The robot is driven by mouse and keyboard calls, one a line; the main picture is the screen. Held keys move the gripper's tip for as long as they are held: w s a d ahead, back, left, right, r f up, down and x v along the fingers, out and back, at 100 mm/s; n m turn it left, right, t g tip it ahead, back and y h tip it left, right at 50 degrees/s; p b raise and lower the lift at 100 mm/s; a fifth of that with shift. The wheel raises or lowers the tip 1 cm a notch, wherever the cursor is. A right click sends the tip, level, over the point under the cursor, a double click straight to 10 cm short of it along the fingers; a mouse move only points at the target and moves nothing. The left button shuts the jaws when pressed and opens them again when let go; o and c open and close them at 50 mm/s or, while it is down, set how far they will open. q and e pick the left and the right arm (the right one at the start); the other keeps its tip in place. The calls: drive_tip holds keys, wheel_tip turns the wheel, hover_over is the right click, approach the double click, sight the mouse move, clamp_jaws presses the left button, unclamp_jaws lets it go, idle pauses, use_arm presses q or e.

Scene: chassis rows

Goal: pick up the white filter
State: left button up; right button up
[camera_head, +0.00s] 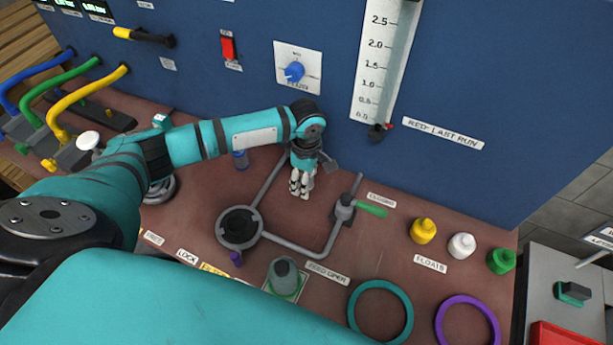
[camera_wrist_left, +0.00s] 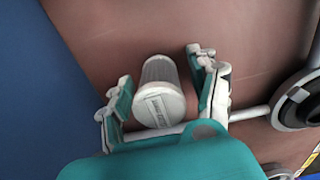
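The white filter (camera_wrist_left: 160,88) is a short ribbed white cylinder with a label on its near end, seen in the left wrist view. My left gripper (camera_wrist_left: 160,82) is open, with one finger on each side of the filter. A narrow gap shows between the filter and the right finger; on the left the finger is very close, and I cannot tell if it touches. In the head view my left gripper (camera_head: 301,188) points down over the brown deck, and its fingers mostly hide the filter. My right gripper is in neither view.
A grey pipe loop with a round black-topped fitting (camera_head: 240,228) and a green-handled valve (camera_head: 345,208) lies close by. The blue panel (camera_head: 220,100) rises behind. Yellow, white and green floats (camera_head: 461,245) and two rings (camera_head: 381,310) are to the right.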

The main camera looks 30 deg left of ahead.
use_arm(q)
drive_tip(key=c, duration=1.1)
drive_tip(key=shift+o, duration=0.2)
wheel_tip(320, 180, up, 10)
drive_tip(key=shift+r+b, duration=0.1)
drive_tip(key=shift+b, duration=0.2)
